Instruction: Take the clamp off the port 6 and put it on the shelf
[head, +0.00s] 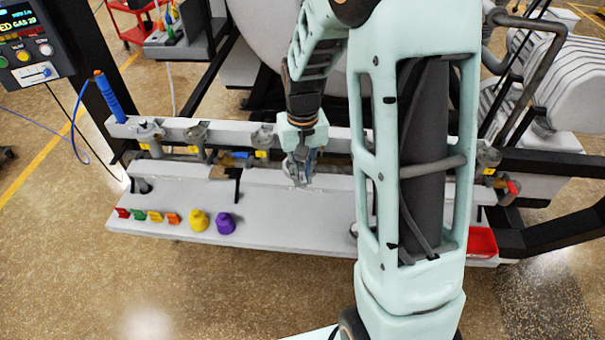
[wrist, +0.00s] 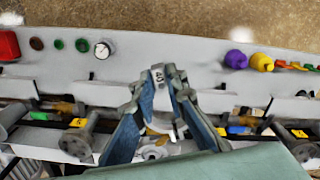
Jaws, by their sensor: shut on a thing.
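My gripper (head: 302,172) hangs over the back part of the grey shelf (head: 300,215), in front of the port rail. I cannot read which port is port 6.
Several ports with yellow tags, such as one port (head: 150,138), line the rail. Red, green and orange pieces, a yellow cap (head: 198,221) and a purple cap (head: 226,223) stand on the shelf's left. A red tray (head: 481,241) is at right. The shelf's middle front looks clear.

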